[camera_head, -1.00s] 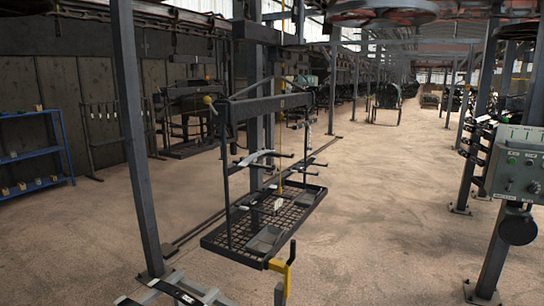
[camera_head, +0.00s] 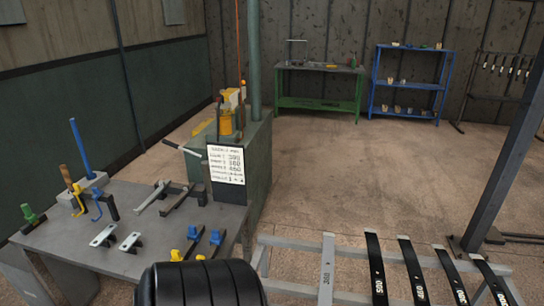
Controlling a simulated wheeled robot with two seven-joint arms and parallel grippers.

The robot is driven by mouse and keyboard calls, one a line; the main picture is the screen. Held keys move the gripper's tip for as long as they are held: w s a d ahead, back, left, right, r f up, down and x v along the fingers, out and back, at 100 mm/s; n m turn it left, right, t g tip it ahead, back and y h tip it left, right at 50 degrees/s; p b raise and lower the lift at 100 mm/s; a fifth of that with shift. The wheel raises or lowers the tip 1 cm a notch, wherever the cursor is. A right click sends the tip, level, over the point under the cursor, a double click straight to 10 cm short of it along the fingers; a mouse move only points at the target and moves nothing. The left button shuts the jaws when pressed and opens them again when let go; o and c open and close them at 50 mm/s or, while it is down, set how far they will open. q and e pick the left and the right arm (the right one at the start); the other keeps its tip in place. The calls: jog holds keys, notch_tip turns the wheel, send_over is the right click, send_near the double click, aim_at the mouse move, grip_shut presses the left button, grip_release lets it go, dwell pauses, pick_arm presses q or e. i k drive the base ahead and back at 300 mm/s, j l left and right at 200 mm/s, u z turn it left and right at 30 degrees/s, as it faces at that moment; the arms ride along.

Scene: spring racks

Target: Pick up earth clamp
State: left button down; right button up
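No thing in view can be named for certain as the earth clamp. Small tools lie on the grey table (camera_head: 165,235) at the left: a green-topped tool (camera_head: 33,216) at its left end, yellow and blue hooked tools (camera_head: 88,203) by a block, two pale flat metal pieces (camera_head: 117,238) at the front, and two dark pieces with blue knobs (camera_head: 205,238) at the right. Two long metal bars (camera_head: 168,197) lie behind them. Neither of my grippers is in view.
A black ribbed shape (camera_head: 205,284) covers the front bottom. A green cabinet (camera_head: 240,170) with a white sign (camera_head: 226,164) stands behind the table. A grey rack (camera_head: 328,270) holds black numbered strips at bottom right. The floor (camera_head: 340,170) beyond is open, before a green bench (camera_head: 320,88) and blue shelf (camera_head: 408,85).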

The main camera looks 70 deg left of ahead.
aim_at(29, 216)
jog(key=u, duration=3.85)
